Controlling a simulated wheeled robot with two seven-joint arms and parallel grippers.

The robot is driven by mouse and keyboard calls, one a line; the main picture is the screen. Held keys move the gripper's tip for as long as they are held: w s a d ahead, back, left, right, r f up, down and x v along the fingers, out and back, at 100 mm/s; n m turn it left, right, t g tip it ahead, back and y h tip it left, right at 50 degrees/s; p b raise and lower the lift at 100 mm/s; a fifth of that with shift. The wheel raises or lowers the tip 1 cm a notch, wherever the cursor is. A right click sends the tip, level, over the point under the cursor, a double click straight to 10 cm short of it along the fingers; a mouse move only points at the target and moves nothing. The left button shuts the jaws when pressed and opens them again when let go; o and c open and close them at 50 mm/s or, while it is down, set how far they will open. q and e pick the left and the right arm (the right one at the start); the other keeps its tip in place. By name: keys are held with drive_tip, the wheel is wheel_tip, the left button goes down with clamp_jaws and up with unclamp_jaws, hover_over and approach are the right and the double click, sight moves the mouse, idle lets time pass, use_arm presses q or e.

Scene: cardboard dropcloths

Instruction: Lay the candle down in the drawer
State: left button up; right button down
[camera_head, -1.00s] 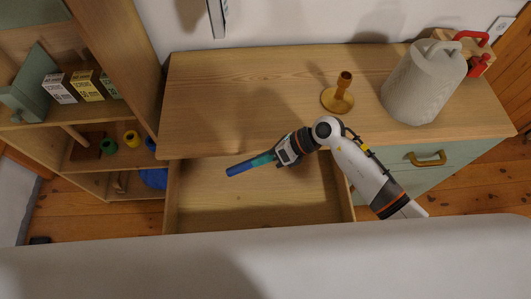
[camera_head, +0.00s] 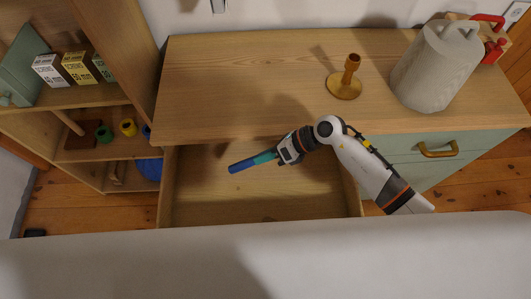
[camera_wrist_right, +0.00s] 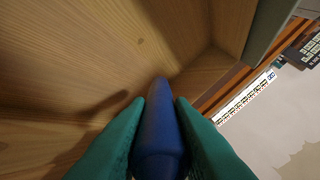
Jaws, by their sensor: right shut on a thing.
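A blue candle (camera_head: 241,164) is held lengthwise in my right gripper (camera_head: 266,157), over the open drawer (camera_head: 300,205). In the head view the candle points left and slightly toward the front. In the right wrist view the candle (camera_wrist_right: 158,130) sits between the two green fingers, its tip toward the drawer's wooden inside (camera_wrist_right: 80,50). Whether it touches the drawer floor I cannot tell. The drawer looks empty. My left gripper is not in view.
On the wooden dresser top (camera_head: 230,80) stand a brown candlestick (camera_head: 346,86) and a large pale canister (camera_head: 436,68). A shelf unit (camera_head: 122,65) with small boxes and colored rolls stands at the left. The drawer's left part is free.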

drive_tip(key=shift+f+b, duration=2.8)
drive_tip(key=shift+f, duration=0.9)
drive_tip(key=c, duration=1.2)
unclamp_jaws()
drive_tip(key=shift+d+r, duration=0.1)
drive_tip(key=b+v, duration=0.1)
drive_tip(key=v, duration=1)
drive_tip(key=shift+d+r, duration=0.25)
